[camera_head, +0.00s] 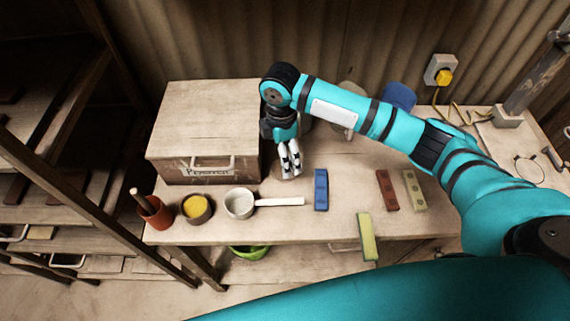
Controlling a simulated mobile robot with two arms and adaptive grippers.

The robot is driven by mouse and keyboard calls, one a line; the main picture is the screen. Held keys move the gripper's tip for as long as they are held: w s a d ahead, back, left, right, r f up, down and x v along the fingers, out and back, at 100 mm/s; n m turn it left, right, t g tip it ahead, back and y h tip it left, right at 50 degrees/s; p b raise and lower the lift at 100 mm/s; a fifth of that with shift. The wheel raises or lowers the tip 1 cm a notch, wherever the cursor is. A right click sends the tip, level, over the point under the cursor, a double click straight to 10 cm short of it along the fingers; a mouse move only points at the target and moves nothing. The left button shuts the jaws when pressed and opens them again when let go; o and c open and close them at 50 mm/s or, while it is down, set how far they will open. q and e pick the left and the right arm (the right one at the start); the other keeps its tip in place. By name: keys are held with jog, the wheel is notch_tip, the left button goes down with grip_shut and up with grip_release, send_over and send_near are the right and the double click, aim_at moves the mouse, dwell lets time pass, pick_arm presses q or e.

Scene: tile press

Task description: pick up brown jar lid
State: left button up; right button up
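My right arm comes in from the right, and its gripper (291,172) points down at the tabletop beside the wooden box. A small, brownish round thing, perhaps the brown jar lid (278,173), shows low at the table just behind and beside the fingertips. The fingers cover most of it, so I cannot tell if they touch it. The two fingers are close together, and I cannot tell whether they are open or shut on something. My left gripper is out of view.
The wooden box (205,125) stands left of the gripper. In front are a red pot (158,216), a yellow-filled bowl (196,208) and a white ladle (240,203). A blue block (321,189), a red-brown bar (387,190) and a green-yellow sponge (367,237) lie to the right. A blue container (399,96) stands behind my arm.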

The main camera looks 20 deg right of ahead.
jog(key=shift+f, duration=0.65)
jog(key=shift+s+d+f, duration=0.1)
jog(key=shift+f, duration=0.15)
jog(key=f, duration=0.1)
jog(key=d+f+p, duration=0.1)
jog(key=f, duration=0.1)
jog(key=shift+w+f+p, duration=0.2)
jog(key=shift+f+p, duration=0.05)
jog(key=shift+p, duration=0.05)
jog(key=shift+f, duration=0.65)
jog(key=c, duration=1.3)
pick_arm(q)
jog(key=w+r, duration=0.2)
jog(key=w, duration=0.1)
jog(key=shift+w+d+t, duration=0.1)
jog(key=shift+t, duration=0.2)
pick_arm(e)
jog(key=shift+r, duration=0.1)
